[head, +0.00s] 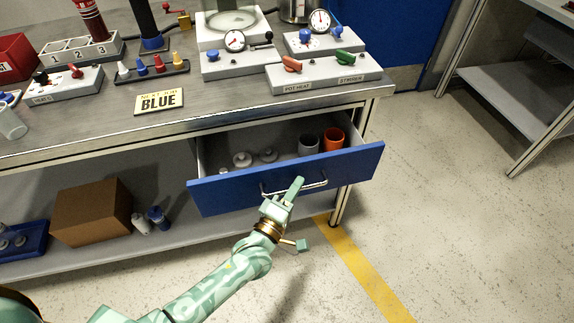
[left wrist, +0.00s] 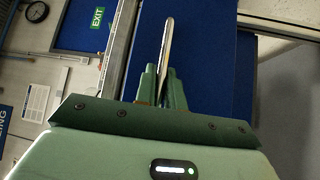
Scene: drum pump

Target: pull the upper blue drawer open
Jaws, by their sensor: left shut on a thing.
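The upper blue drawer (head: 225,192) stands pulled out from under the workbench top, so its inside shows. Its front also fills much of the left wrist view (left wrist: 208,60). A silver bar handle (head: 315,185) runs across the drawer front. My left gripper (head: 290,194) is shut on this handle. In the left wrist view the handle (left wrist: 166,45) runs between the two green fingers (left wrist: 161,88). Inside the drawer are a grey cup (head: 308,144), an orange cup (head: 333,139) and several pale round parts (head: 243,159). My right gripper is not in view.
The bench top (head: 225,110) carries gauges, a control box (head: 325,75), and a yellow sign (head: 159,101) reading "BLUE". A cardboard box (head: 92,210) sits on the lower shelf. The floor (head: 450,220) right of the drawer is clear. Another table (head: 515,80) stands at far right.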

